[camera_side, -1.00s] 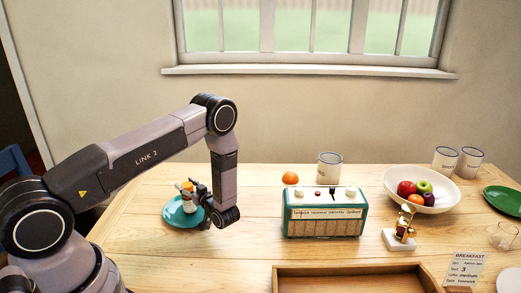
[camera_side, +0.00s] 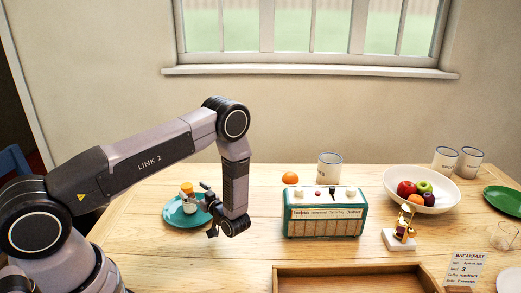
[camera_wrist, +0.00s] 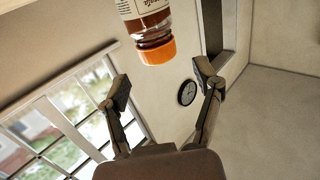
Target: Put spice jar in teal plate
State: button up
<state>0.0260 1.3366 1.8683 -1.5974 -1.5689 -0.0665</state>
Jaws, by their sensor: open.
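The spice jar (camera_side: 187,190), with an orange cap and a pale label, stands upright on the teal plate (camera_side: 180,220) at the left of the table. My gripper (camera_side: 206,206) is open and empty, just to the right of the jar at the plate's right edge. In the wrist view the jar (camera_wrist: 148,25) shows beyond the open fingertips (camera_wrist: 162,84), apart from both. Its far end is cut off by the top of that view. The plate is not in the wrist view.
A wooden tray (camera_side: 350,268) lies at the front. The table in front of the plate is clear.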

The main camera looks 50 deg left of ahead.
jog(key=d, duration=0.7)
jog(key=w+d+r+m+t+h, duration=0.2)
jog(key=w+d+r+t+h, duration=0.2)
jog(key=w+r+t+h, duration=0.5)
jog(key=w+d+r+m+t+h, duration=0.1)
jog(key=w+d+r+m+h, duration=0.2)
jog(key=r, duration=0.5)
jog(key=d+r+m+h, duration=0.2)
jog(key=d+r+h, duration=0.15)
jog(key=r, duration=0.35)
jog(key=s+d+r+m+h, duration=0.3)
jog(key=s+d+r+m, duration=0.1)
jog(key=s+r, duration=0.3)
jog(key=s+a+m+g, duration=0.1)
jog(key=s+m+g, duration=0.1)
jog(key=s, duration=1.1)
jog(key=s+a+r+m+g, duration=0.1)
jog(key=s+m, duration=0.4)
jog(key=s, duration=0.8)
jog(key=shift+s+a+g, duration=0.35)
jog(key=shift+a+g, duration=0.2)
jog(key=shift+g, duration=0.15)
jog(key=shift+y, duration=0.25)
